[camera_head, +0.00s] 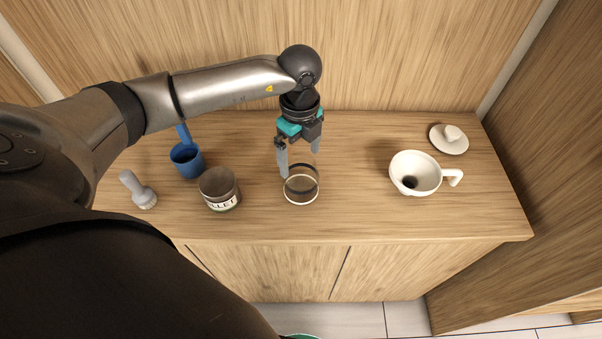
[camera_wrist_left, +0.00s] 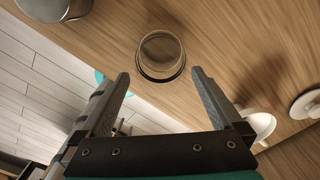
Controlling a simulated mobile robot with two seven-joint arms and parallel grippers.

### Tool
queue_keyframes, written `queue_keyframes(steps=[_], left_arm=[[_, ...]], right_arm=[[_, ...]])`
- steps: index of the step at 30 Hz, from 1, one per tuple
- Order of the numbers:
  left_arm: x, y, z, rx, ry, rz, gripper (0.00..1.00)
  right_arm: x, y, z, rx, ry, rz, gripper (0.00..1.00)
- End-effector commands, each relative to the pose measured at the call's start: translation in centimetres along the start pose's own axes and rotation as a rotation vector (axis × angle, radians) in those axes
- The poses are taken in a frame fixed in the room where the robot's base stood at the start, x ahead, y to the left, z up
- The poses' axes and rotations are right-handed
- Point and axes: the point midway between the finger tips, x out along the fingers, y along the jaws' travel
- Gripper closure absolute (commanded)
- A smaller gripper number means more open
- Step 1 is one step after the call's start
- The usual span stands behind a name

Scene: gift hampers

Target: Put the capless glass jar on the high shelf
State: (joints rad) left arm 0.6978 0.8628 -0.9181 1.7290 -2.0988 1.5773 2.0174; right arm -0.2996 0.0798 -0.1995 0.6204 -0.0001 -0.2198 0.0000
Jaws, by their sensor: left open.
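A clear glass jar (camera_head: 301,192) without a cap stands on the wooden counter, near its middle. It also shows in the left wrist view (camera_wrist_left: 161,56), ahead of the fingertips and between their lines. My left gripper (camera_head: 299,160) is open and empty. It points down just above and behind the jar, and in the head view its left finger overlaps the jar's rim. In the left wrist view the two fingers (camera_wrist_left: 159,75) are spread wide with nothing between them. I cannot tell whether a finger touches the jar. My right gripper is not in view. No high shelf is clearly visible.
A labelled jar with a dark lid (camera_head: 219,189) stands left of the glass jar. Further left are a blue cup-like item (camera_head: 187,161) and a grey-white tool (camera_head: 138,190). The counter between is clear.

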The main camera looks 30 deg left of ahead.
Motion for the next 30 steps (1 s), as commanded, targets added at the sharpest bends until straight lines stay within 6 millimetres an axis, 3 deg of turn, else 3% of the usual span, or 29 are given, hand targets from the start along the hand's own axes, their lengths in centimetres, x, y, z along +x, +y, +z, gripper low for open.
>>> queue_keyframes(steps=[6, 15, 30], left_arm=[[3.1, -0.1, -0.3, 0.0, 0.001, 0.002, 0.0], [3.7, -0.1, -0.2, 0.001, 0.0, 0.001, 0.0], [3.6, -0.1, -0.2, 0.001, 0.0, 0.001, 0.55]], right_arm=[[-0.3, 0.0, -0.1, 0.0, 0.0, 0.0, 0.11], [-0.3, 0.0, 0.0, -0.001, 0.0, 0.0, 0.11], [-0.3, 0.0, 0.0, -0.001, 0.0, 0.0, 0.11]])
